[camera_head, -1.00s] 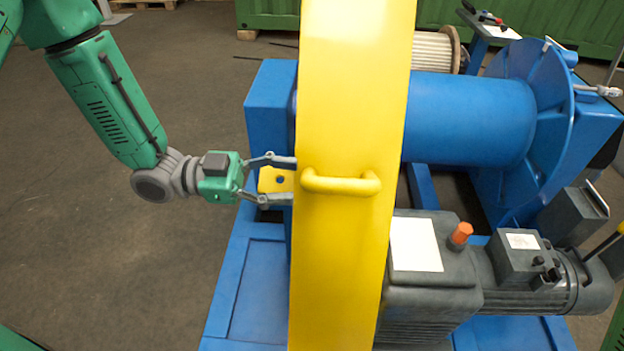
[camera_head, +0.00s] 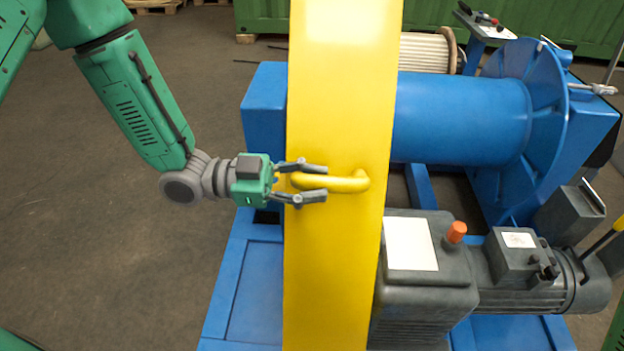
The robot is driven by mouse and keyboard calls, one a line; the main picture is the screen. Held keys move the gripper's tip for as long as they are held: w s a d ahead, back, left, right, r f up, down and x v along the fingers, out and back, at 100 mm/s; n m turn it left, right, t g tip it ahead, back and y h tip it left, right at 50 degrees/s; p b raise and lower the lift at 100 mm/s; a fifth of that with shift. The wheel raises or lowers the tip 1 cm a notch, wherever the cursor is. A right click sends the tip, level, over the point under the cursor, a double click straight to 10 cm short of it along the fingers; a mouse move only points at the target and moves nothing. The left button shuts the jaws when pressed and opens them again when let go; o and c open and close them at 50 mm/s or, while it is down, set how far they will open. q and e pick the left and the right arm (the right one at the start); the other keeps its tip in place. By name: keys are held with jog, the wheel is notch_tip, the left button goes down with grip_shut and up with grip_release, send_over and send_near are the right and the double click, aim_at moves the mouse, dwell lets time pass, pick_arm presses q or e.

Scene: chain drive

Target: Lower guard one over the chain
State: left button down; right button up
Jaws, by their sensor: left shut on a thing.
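Guard one (camera_head: 335,275) is a tall, yellow, upright cover that runs from the top to the bottom of the view. It has a yellow loop handle (camera_head: 348,182) on its near face. My left gripper (camera_head: 322,182) reaches in from the left, one finger above and one below the left part of the handle, and is shut on it. The chain is not visible; the guard hides what lies behind it. My right gripper is not in view.
A blue drum (camera_head: 462,118) on a blue frame (camera_head: 253,290) stands behind and right of the guard. A grey motor unit (camera_head: 525,285) with an orange cap (camera_head: 456,232) sits close on its right. The floor (camera_head: 80,250) at left is clear.

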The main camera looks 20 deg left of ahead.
aim_at(323, 142)
pick_arm(q)
jog(key=shift+d+r, duration=0.2)
jog(key=shift+d, duration=0.3)
jog(key=w+a+f+n+b, duration=0.1)
jog(key=w+a+f+b, duration=0.2)
jog(key=w, duration=0.6)
jog(key=w+a+f+n+b, duration=0.2)
jog(key=w+f+b, duration=0.1)
jog(key=w+b, duration=0.4)
jog(key=w+a+f+n+b, duration=0.1)
jog(key=w+a+f+b, duration=0.2)
jog(key=w, duration=1)
jog(key=shift+a+n+b, duration=0.3)
jog(key=shift+n+b, duration=0.1)
jog(key=shift+b, duration=0.6)
